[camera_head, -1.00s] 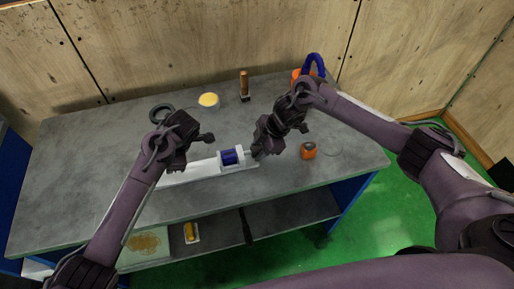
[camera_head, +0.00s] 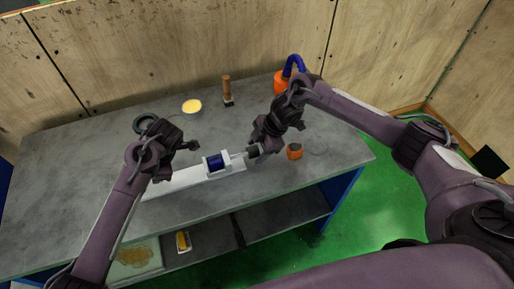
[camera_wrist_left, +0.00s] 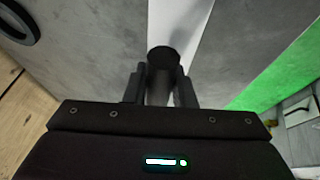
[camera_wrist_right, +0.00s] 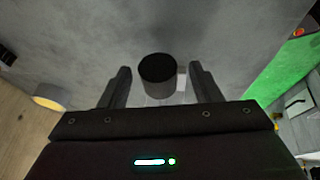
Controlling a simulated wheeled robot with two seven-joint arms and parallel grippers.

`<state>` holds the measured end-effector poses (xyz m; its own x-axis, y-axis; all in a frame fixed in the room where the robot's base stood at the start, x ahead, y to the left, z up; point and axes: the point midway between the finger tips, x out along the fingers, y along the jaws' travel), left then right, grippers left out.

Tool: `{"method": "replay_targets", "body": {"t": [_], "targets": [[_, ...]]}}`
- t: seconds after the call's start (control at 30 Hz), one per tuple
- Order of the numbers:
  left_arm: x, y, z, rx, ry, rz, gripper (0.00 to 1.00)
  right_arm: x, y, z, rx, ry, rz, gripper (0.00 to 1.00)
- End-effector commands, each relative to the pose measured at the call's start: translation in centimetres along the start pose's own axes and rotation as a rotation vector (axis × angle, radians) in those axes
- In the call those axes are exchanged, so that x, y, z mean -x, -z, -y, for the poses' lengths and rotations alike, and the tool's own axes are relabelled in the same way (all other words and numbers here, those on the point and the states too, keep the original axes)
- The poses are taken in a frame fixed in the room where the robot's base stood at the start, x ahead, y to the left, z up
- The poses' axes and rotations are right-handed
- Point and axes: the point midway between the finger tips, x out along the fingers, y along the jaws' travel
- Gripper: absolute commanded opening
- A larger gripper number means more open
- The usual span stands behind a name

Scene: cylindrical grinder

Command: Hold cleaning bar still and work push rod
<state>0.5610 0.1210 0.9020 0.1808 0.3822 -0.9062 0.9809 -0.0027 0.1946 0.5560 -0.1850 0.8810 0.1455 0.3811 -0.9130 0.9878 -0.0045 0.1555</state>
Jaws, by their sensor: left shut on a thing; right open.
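A white grinder base (camera_head: 172,183) lies on the grey table, with a blue cylinder (camera_head: 215,163) in a white bracket near its right end. My left gripper (camera_wrist_left: 160,85) is shut on a dark upright cylinder (camera_wrist_left: 163,58), which I take for the cleaning bar; it stands over the white base in the left wrist view. My right gripper (camera_wrist_right: 163,82) is open, its fingers on both sides of a dark round knob (camera_wrist_right: 157,68) with gaps beside it. The knob (camera_head: 253,151) sits at the bracket's right, apparently on the push rod, which is mostly hidden.
An orange container (camera_head: 294,151) stands just right of my right gripper. At the back are a yellow-topped round dish (camera_head: 192,106), a wooden-handled tool (camera_head: 227,90) and a blue-and-orange item (camera_head: 292,66). A dark ring (camera_head: 146,123) lies behind my left gripper. The front tabletop is clear.

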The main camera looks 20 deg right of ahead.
Motion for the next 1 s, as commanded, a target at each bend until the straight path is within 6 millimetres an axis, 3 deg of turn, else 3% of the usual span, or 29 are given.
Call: {"method": "replay_targets", "body": {"t": [0.6,1.0], "targets": [[0.0,-0.2,0.1,-0.005,0.000,0.001,0.00,10.8,-0.1,-0.1,0.000,-0.003,0.002,0.58],[0.0,-0.2,0.1,-0.005,0.000,0.002,0.00,11.8,-0.1,-0.1,-0.001,-0.001,0.001,0.58]]}}
